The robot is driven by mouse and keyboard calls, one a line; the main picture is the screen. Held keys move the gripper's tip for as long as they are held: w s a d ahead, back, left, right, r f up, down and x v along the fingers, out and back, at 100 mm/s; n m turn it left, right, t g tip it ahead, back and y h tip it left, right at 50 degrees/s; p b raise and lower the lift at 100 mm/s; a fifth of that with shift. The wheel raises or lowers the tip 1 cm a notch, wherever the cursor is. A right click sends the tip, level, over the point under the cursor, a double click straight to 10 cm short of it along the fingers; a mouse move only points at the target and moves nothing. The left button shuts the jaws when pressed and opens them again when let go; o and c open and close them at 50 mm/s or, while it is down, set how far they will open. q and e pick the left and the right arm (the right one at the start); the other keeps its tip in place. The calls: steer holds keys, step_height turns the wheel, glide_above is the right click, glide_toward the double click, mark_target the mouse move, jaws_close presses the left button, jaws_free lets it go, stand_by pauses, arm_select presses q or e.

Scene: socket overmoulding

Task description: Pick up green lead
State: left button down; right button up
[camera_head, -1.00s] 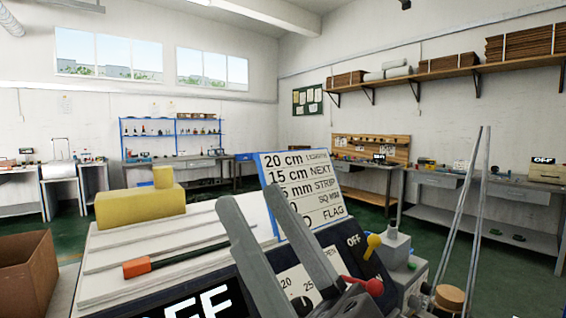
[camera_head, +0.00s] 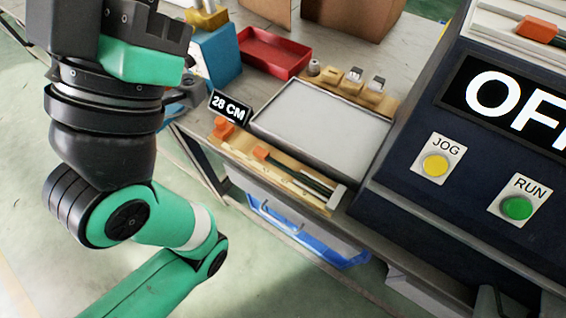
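A wooden holder (camera_head: 240,150) lies along the front edge of the bench, with thin dark leads (camera_head: 312,181) lying along it. One or more of the leads looks dark green, but they are too small to tell apart surely. An orange block (camera_head: 261,153) sits at their left end and another orange piece (camera_head: 223,128) stands further left. My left arm comes up at the left, with its wrist and part of the gripper body at the top left, apart from the holder. Its fingertips are not visible. My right gripper is not recognisable in view.
A grey tray (camera_head: 318,122) lies behind the holder, beside a "28 CM" sign (camera_head: 230,106). A red bin (camera_head: 272,52) stands further back. A dark machine (camera_head: 420,120) with JOG and RUN buttons blocks the right side. A blue drawer (camera_head: 300,232) hangs below the bench.

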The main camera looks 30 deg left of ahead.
arm_select(q)
steer(key=c, duration=1.6)
jaws_free()
steer(key=c, duration=0.6)
jaws_free()
steer(key=shift+c, duration=0.2)
